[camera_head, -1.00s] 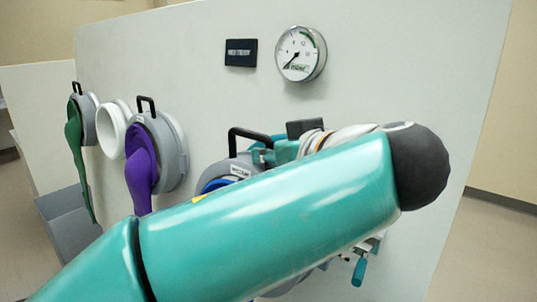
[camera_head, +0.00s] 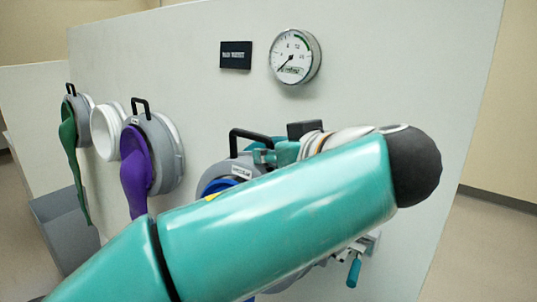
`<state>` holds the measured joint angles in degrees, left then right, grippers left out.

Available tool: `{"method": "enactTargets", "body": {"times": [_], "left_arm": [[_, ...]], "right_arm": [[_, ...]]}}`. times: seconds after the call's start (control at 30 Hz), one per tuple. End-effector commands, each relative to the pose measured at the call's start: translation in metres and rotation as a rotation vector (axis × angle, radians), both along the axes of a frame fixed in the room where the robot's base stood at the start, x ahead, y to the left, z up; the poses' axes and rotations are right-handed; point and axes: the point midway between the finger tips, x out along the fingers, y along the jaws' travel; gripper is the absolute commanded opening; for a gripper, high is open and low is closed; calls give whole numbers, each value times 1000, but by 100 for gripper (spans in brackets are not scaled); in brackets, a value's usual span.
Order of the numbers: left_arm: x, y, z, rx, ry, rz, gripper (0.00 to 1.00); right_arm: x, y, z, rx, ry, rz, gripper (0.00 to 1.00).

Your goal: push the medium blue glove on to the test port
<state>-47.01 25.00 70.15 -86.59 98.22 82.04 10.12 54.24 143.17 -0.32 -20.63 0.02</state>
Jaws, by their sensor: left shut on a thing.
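The medium blue glove shows as a grey ring (camera_head: 236,170) with a black handle on top and a strip of blue (camera_head: 220,187) at its front. My teal left arm hides most of it. My left gripper (camera_head: 262,156) is shut on the glove's ring near the black handle; the exact contact is partly hidden. The test port is hidden behind the ring and my arm. I cannot tell whether the ring touches it. My right gripper is out of view.
A purple glove (camera_head: 136,172) and a green glove (camera_head: 69,150) hang from grey rings on the wall panel (camera_head: 200,95), with an open white port (camera_head: 106,132) between them. A gauge (camera_head: 295,57) and a black sign (camera_head: 236,55) are above. A teal-handled lever (camera_head: 354,271) shows low right.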

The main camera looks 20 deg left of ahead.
Motion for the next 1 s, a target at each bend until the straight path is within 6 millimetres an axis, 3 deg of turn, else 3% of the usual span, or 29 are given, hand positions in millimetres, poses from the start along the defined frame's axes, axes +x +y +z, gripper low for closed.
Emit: {"method": "enactTargets", "body": {"times": [1.0], "left_arm": [[10,-4,1,1,-2,-2,0]], "right_arm": [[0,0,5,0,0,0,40]]}}
